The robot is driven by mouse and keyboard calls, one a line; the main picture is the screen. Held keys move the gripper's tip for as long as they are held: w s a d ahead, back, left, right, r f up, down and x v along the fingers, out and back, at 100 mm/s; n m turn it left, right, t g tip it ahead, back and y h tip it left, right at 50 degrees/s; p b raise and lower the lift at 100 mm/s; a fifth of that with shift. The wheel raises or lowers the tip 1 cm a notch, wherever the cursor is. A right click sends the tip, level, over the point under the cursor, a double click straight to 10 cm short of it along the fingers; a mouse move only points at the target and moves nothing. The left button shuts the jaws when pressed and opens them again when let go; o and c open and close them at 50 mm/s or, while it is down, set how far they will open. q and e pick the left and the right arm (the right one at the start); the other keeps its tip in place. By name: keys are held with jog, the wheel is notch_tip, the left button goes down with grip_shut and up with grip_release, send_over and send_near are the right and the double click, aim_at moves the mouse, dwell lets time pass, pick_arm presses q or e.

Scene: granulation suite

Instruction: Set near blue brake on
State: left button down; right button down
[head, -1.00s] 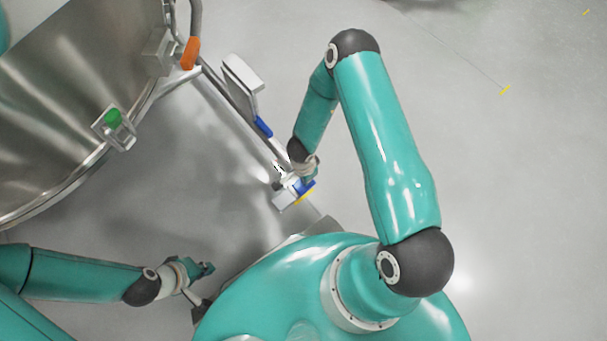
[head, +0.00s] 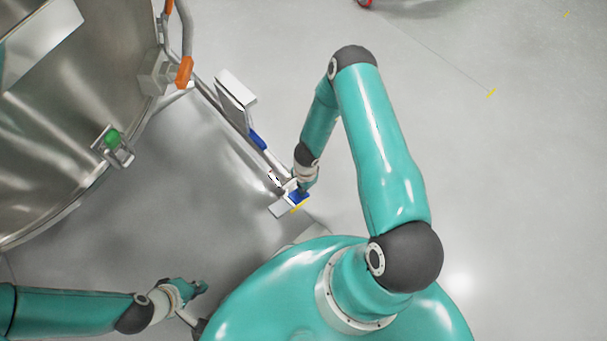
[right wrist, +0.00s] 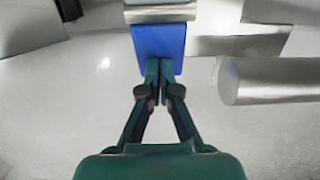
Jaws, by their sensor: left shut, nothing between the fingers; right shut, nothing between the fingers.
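The near blue brake (head: 299,197) is a small blue pedal with a yellow edge, at the low end of the steel frame in the head view. In the right wrist view the blue pedal (right wrist: 159,46) hangs from a metal cylinder. My right gripper (head: 304,188) is shut and empty, pointing down at the pedal. Its fingertips (right wrist: 165,66) overlap the pedal's lower part in the right wrist view; I cannot tell whether they touch it. My left gripper (head: 203,286) is shut and empty at the lower left, away from the pedal.
A second blue piece (head: 258,140) sits farther up the frame, beside a grey panel (head: 236,96). Floor at the right is clear.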

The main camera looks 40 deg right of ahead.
jog(key=shift+d+f, duration=0.1)
jog(key=shift+d+r+p, duration=0.15)
jog(key=shift+r+p, duration=0.3)
jog(key=shift+p, duration=0.1)
jog(key=r+p, duration=0.1)
jog(key=r, duration=0.1)
jog(key=d+r+p, duration=0.1)
jog(key=r+p, duration=0.1)
jog(key=shift+p, duration=0.3)
notch_tip(320, 180, up, 10)
jog(key=w+n+p, duration=0.1)
jog(key=w+p, duration=0.2)
jog(key=p, duration=0.1)
jog(key=s+a+r+n+y, duration=0.1)
jog(key=s+a+r+n, duration=0.35)
jog(key=a+n, duration=0.4)
jog(key=s+a+r+n+y, duration=0.2)
jog(key=s+a+r+n, duration=0.2)
jog(key=s+a+n, duration=0.4)
jog(key=w+a+r+m+p, duration=0.1)
jog(key=w+r+p, duration=0.2)
jog(key=r+p, duration=2.3)
jog(key=shift+a+t, duration=0.2)
jog(key=shift+t, duration=0.1)
